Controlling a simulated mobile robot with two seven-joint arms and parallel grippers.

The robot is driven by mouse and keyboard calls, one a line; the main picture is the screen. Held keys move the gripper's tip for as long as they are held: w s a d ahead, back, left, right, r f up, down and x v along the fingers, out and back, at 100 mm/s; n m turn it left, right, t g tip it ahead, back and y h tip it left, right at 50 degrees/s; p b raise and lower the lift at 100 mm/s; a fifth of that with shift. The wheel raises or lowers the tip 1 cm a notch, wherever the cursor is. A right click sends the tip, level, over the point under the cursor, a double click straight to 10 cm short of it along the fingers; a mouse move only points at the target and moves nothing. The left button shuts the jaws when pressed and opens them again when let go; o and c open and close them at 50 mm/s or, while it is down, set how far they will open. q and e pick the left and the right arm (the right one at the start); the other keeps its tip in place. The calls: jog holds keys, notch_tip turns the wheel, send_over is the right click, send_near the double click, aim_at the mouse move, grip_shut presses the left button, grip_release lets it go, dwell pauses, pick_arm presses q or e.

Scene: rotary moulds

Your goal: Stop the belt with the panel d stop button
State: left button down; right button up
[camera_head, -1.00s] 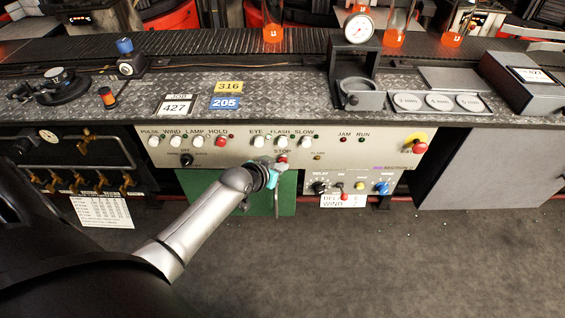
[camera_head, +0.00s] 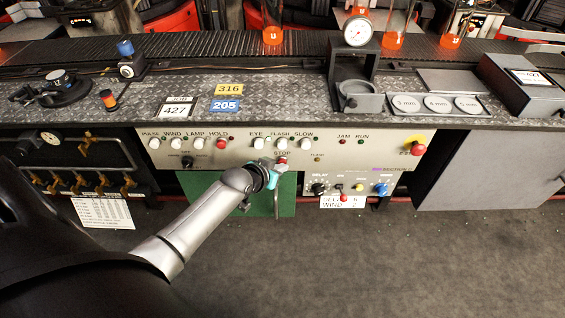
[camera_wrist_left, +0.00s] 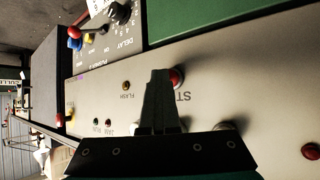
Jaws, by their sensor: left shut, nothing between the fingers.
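The stop button (camera_head: 282,160) is a small red button under the word STOP on the pale front panel (camera_head: 330,157), whose lower right label appears to read SECTION D. It also shows in the left wrist view as a red cap (camera_wrist_left: 178,78) beside the printed label. My left gripper (camera_head: 277,166) is shut and empty, its fingertips right at the button's lower edge. In the left wrist view, the closed fingers (camera_wrist_left: 160,75) partly cover the button's side; I cannot tell whether they touch it or whether it is pressed in. My right gripper is not in view.
A row of white knobs (camera_head: 258,143) and a red HOLD button (camera_head: 221,144) sit above. A larger red button (camera_head: 417,149) on yellow is at the panel's right. A small control box (camera_head: 350,188) hangs below. The belt (camera_head: 200,47) carries bottles with orange liquid (camera_head: 272,36).

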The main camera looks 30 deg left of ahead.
pick_arm(q)
jog(key=shift+w+a+r, duration=0.25)
jog(key=shift+a+r, duration=0.05)
jog(key=shift+r, duration=0.15)
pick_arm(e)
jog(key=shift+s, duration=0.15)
pick_arm(q)
jog(key=s+d+p, duration=0.3)
jog(key=s+p, duration=0.1)
jog(key=s, duration=0.1)
jog(key=shift+s+d+f, duration=0.2)
jog(key=shift+d+f, duration=0.05)
jog(key=shift+f, duration=0.1)
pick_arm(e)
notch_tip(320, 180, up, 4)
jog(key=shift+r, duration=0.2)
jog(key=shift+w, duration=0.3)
